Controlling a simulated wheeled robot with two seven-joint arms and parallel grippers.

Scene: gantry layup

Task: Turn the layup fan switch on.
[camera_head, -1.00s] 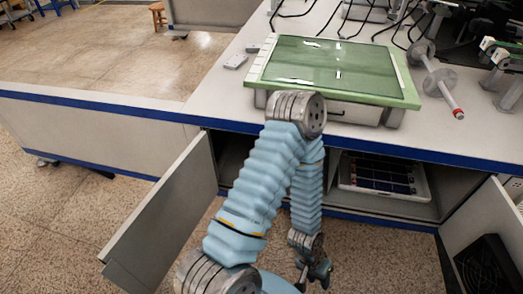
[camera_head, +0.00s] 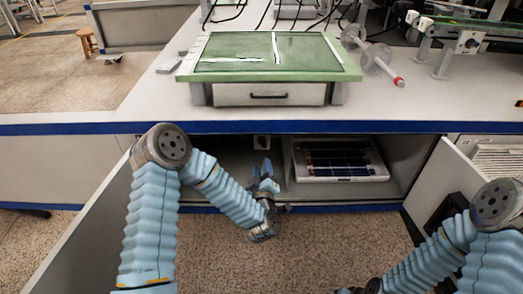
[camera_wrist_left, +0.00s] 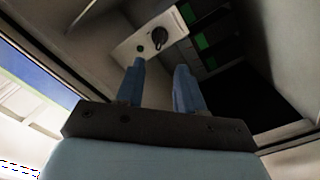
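A pale switch plate with a round black knob (camera_wrist_left: 159,37) and a green spot shows in the left wrist view, inside the cabinet. My left gripper (camera_head: 262,175) is at the cabinet opening, below and in front of that box. In the left wrist view its two blue fingers (camera_wrist_left: 158,68) are apart with nothing between them, pointing toward the plate, short of the knob. My right arm enters at lower right; its gripper is out of view.
The cabinet holds a white tray with dark panels (camera_head: 339,176) right of my left gripper. Open doors stand at left (camera_head: 88,232) and right (camera_head: 440,165). The counter edge (camera_head: 400,126) runs above the opening. A green-framed panel (camera_head: 345,70) lies on the counter.

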